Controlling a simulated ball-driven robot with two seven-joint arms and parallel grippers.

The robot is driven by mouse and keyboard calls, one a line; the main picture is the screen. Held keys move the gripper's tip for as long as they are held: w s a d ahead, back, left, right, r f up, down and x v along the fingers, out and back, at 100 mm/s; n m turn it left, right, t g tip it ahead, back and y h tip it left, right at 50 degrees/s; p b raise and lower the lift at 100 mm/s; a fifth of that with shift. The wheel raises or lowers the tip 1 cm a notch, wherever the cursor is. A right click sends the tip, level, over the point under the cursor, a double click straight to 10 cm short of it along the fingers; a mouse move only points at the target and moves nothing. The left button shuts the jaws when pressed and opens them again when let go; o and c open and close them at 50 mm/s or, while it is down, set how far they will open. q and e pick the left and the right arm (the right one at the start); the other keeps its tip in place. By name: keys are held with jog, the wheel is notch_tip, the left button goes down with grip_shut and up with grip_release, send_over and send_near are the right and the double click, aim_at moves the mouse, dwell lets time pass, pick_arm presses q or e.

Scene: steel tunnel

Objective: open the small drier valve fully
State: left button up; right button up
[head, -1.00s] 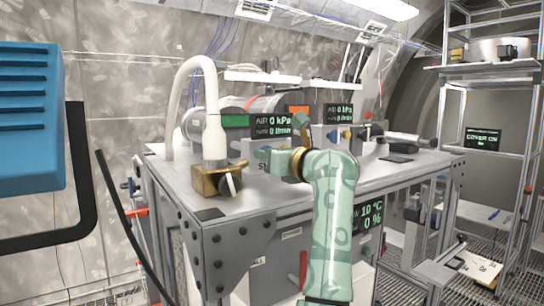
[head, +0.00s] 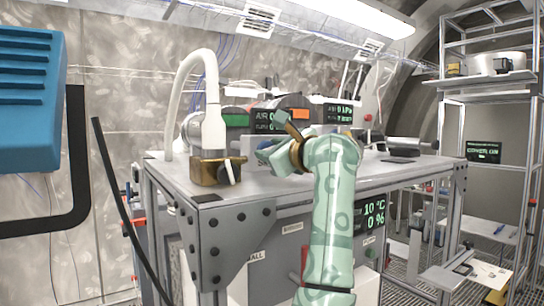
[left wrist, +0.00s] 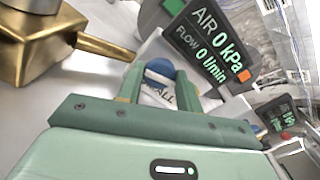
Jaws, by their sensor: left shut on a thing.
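The small drier valve shows in the left wrist view as a blue rounded knob (left wrist: 160,67) with a white label below it, on which "ALL" can be read. My left gripper (left wrist: 159,82) has one green finger on each side of the knob and is shut on it. How far the valve is turned cannot be told. My right gripper is not in view.
The brass block (head: 210,172) with a bar handle and white hose (head: 186,100) stands close left of the hand. Behind are dark displays, one reading AIR 0 kPa in the wrist view (left wrist: 208,42). A blue box (head: 28,95) is at far left, metal shelving (head: 490,85) at right.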

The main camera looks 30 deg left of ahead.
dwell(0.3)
pick_arm(q)
jog(key=o, duration=1)
jog(key=b+v, duration=0.4)
jog(key=v, duration=1.2)
jog(key=shift+d, duration=0.2)
